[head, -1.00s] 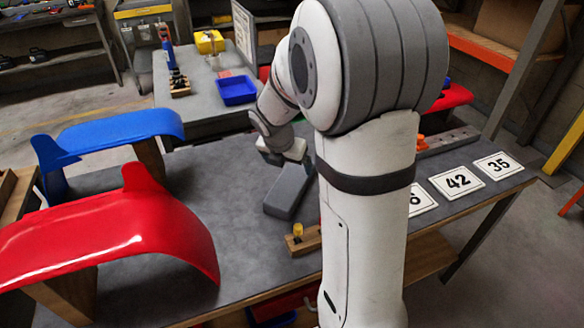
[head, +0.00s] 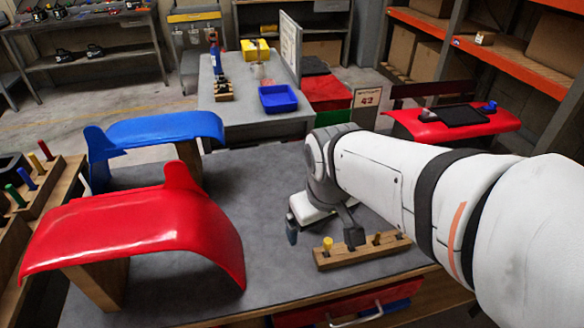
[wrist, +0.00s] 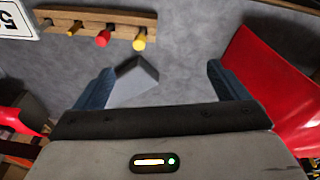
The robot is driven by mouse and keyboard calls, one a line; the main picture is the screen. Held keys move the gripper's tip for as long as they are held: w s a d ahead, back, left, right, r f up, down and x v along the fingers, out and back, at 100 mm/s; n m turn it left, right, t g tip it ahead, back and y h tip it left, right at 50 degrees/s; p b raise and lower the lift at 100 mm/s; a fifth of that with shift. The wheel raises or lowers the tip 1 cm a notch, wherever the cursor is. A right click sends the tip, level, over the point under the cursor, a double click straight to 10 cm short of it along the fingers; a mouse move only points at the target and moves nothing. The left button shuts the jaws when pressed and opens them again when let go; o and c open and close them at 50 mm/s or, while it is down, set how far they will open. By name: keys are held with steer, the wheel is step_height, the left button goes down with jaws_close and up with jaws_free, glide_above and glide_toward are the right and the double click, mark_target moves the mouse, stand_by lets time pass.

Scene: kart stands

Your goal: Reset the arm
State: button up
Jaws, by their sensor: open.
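My gripper (head: 322,236) is open and empty, pointing down over the grey table (head: 250,190), just behind the wooden peg rack (head: 365,252). In the wrist view its two blue-grey fingers (wrist: 158,85) stand wide apart. A grey block (wrist: 135,78) shows past the fingers, apart from them; in the head view my arm hides it. The rack (wrist: 80,15) shows at the top left of the wrist view with several coloured pegs.
A red fender (head: 140,235) and a blue fender (head: 165,128) stand on supports at the left. The red one also shows at the right of the wrist view (wrist: 265,75). A blue bin (head: 278,98) sits on the back table. Bare tabletop lies between fenders and gripper.

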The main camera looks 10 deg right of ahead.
steer(key=shift+s+a+m, duration=0.2)
steer(key=shift+s+m, duration=0.65)
steer(key=shift+m, duration=0.25)
steer(key=shift+w+p+v, duration=0.25)
steer(key=shift+p+v, duration=0.8)
steer(key=shift+f, duration=0.1)
steer(key=shift+c, duration=0.2)
